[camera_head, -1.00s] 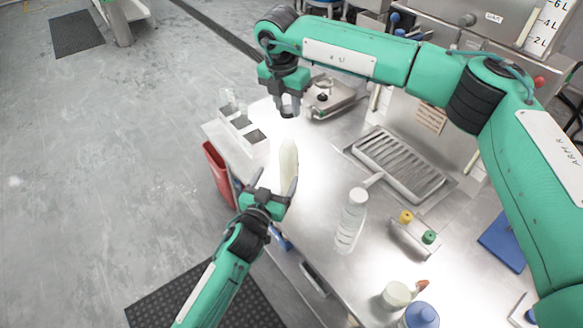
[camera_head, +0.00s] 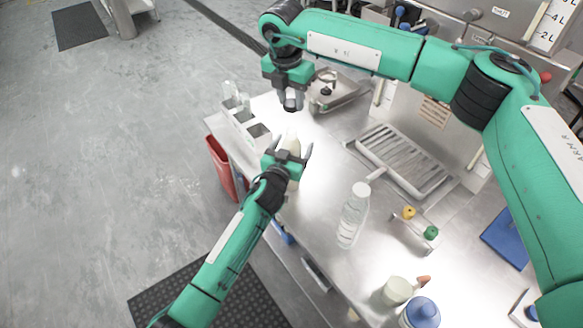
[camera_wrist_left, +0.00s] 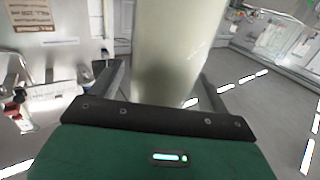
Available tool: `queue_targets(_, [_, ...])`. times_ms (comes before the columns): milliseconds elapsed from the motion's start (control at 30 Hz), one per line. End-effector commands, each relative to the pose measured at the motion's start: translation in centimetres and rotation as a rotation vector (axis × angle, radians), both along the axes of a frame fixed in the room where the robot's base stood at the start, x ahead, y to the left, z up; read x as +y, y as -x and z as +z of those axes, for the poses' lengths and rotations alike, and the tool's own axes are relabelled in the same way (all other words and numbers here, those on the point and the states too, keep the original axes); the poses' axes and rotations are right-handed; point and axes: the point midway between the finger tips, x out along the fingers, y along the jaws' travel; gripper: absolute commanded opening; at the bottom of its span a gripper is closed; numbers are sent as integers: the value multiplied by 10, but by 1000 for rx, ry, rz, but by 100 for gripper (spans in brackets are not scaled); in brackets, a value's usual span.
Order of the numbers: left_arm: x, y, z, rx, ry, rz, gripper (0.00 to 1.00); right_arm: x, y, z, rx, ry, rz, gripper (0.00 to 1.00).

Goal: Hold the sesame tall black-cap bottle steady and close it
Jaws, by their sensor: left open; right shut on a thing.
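The tall pale sesame bottle (camera_head: 292,142) stands upright on the steel counter, partly hidden behind my left gripper. My left gripper (camera_head: 290,150) is open, with a finger on either side of the bottle. The left wrist view shows the bottle (camera_wrist_left: 170,50) large between the spread fingers, with gaps at its sides; its top is out of that view. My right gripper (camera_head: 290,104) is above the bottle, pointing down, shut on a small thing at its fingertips. This looks like the cap, but its shape is mostly hidden.
A white caddy (camera_head: 240,122) stands left of the bottle. A steel scale-like tray (camera_head: 335,95) lies behind. A clear bottle (camera_head: 353,215), a small rack (camera_head: 412,228) and a drain grate (camera_head: 403,160) are to the right. A red bin (camera_head: 219,165) hangs at the counter's left edge.

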Motion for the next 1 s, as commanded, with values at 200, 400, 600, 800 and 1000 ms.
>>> queue_targets(200, [-3, -8, 0, 0, -1, 0, 79, 0, 0, 0, 0, 0, 0, 14])
queue_targets(400, [-3, -8, 0, 0, -1, 0, 79, 0, 0, 0, 0, 0, 0, 14])
queue_targets(600, [-3, -8, 0, 0, -1, 0, 48, 0, 0, 0, 0, 0, 0, 14])
queue_targets(800, [-3, -8, 0, 0, -1, 0, 12, 0, 0, 0, 0, 0, 0, 14])
queue_targets(1000, [-3, -8, 0, 0, -1, 0, 12, 0, 0, -13, 2, 0, 0, 14])
